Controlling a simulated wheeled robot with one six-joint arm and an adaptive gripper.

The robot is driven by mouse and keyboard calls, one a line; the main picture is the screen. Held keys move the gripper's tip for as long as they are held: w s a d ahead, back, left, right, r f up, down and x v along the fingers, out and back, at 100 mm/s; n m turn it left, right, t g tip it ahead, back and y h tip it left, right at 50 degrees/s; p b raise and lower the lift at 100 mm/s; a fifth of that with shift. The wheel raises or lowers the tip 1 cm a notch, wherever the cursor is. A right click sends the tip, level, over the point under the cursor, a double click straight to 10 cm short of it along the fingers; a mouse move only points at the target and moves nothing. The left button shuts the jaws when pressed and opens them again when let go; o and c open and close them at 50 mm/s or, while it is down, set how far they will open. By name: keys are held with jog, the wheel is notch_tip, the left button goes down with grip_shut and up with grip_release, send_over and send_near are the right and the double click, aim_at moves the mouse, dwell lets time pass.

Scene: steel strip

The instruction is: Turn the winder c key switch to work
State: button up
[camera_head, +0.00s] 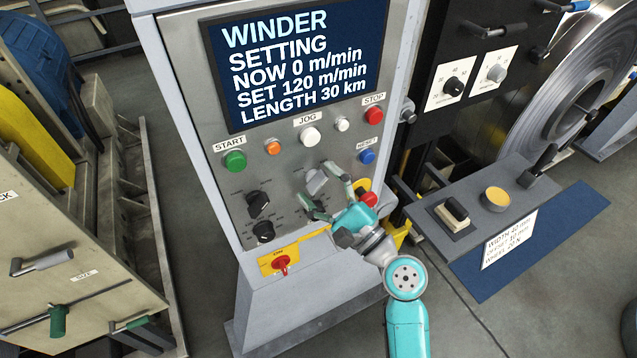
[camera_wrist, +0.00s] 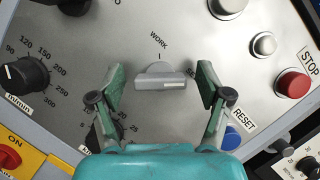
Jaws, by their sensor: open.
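The winder panel (camera_head: 198,95) has a grey key switch (camera_head: 316,181) in its lower middle. In the wrist view the key switch (camera_wrist: 160,78) is a round boss with a flat grey handle, lying roughly level, with a small pale mark near its right end. The word WORK is printed above it. Another label to its right is mostly hidden by a finger. My gripper (camera_head: 319,186) is open around the switch; in the wrist view my gripper (camera_wrist: 160,80) has one finger on each side, with gaps to the handle.
The screen (camera_head: 295,62) reads WINDER, SETTING, NOW 0 m/min. Black knobs (camera_head: 259,204), a red ON switch (camera_head: 281,265), a red STOP button (camera_head: 375,115) and a blue RESET button (camera_head: 367,157) surround the switch. A shelf (camera_head: 480,205) stands at right.

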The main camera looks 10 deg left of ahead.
jog(key=c, duration=1.2)
jog(key=shift+o, duration=0.2)
jog(key=shift+n, duration=0.3)
jog(key=n+g, duration=0.2)
jog(key=n, duration=0.2)
jog(key=n+g, duration=0.1)
jog(key=n, duration=0.1)
jog(key=n+h, duration=0.1)
jog(key=n, duration=0.2)
jog(key=shift+a+g, duration=0.1)
jog(key=shift+g, duration=0.3)
jog(key=n+h, duration=0.1)
jog(key=n, duration=0.2)
jog(key=shift+f+n+h, duration=0.1)
jog(key=shift+n+h, duration=0.3)
jog(key=shift+f+n+h, duration=0.1)
jog(key=shift+n+h, duration=0.8)
jog(key=shift+n, duration=0.9)
